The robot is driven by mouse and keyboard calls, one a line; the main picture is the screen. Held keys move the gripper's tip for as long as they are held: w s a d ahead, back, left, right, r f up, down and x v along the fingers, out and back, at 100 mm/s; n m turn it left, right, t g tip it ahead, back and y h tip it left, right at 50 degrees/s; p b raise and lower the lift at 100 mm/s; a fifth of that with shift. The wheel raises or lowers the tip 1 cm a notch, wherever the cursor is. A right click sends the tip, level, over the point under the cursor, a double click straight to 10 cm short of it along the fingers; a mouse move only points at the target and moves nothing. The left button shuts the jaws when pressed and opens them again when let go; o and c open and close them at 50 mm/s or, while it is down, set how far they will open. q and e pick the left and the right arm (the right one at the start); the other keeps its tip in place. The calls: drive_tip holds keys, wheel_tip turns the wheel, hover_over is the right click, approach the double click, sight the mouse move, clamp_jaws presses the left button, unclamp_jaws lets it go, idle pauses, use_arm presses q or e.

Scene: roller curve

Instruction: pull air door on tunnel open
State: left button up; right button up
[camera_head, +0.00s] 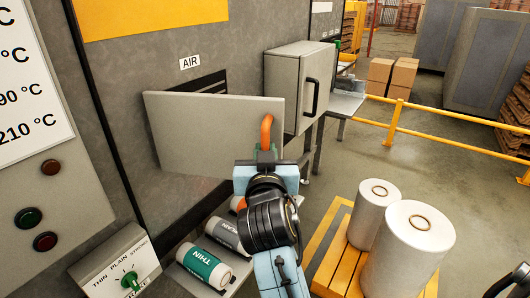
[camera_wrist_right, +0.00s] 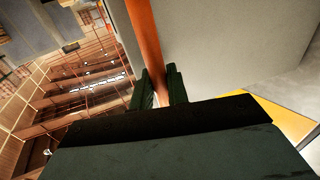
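The air door (camera_head: 205,130) is a plain grey panel on the tunnel wall, below the AIR label (camera_head: 190,62). It stands out from the wall at an angle, with dark vent slots (camera_head: 205,83) showing behind its top edge. An orange handle (camera_head: 266,130) is at its right end. My right gripper (camera_head: 267,156) is at the lower part of this handle. In the right wrist view the handle (camera_wrist_right: 146,42) runs between the two dark fingers (camera_wrist_right: 161,90), which close around it.
A grey cabinet (camera_head: 292,85) with a black handle stands just behind the door. Labelled rolls (camera_head: 203,265) lie on a shelf below. White film rolls (camera_head: 408,250) stand on a yellow pallet (camera_head: 345,262) at right. A yellow rail (camera_head: 440,115) crosses behind open floor.

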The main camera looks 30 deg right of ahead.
sight(264, 127)
use_arm(q)
drive_tip(key=shift+s, duration=0.25)
use_arm(e)
drive_tip(key=shift+o, duration=0.5)
drive_tip(key=shift+w+a, duration=0.1)
drive_tip(key=shift+a, duration=0.05)
